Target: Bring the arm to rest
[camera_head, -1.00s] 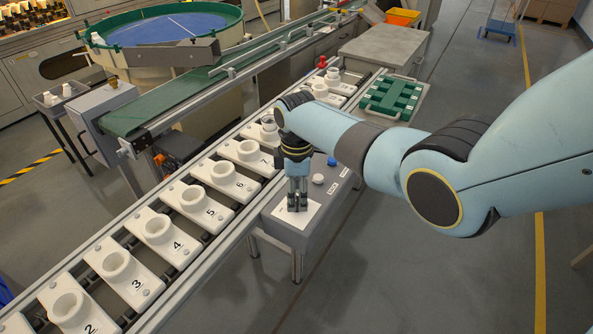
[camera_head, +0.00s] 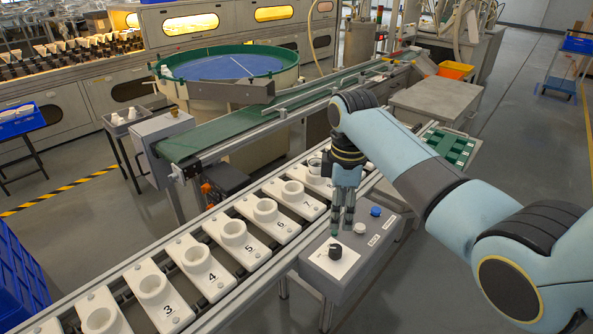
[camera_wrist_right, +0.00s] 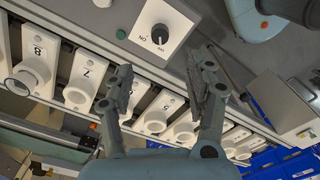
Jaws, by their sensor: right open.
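My right arm (camera_head: 400,160) reaches in from the right in the head view. My right gripper (camera_head: 343,226) points down above the grey control box (camera_head: 352,277), near a black rotary knob (camera_head: 335,251) on a white plate. In the right wrist view my right gripper (camera_wrist_right: 165,88) has its two fingers well apart with nothing between them. The black knob (camera_wrist_right: 160,34) shows beyond the fingertips, apart from them. My left gripper is in neither view.
A rail of numbered white socket holders (camera_head: 232,236) runs beside the box. A green conveyor (camera_head: 215,137) and a round blue-floored bowl (camera_head: 225,68) stand behind. A green tray (camera_head: 450,147) lies at the right. Blue crates (camera_head: 18,280) stand at the left.

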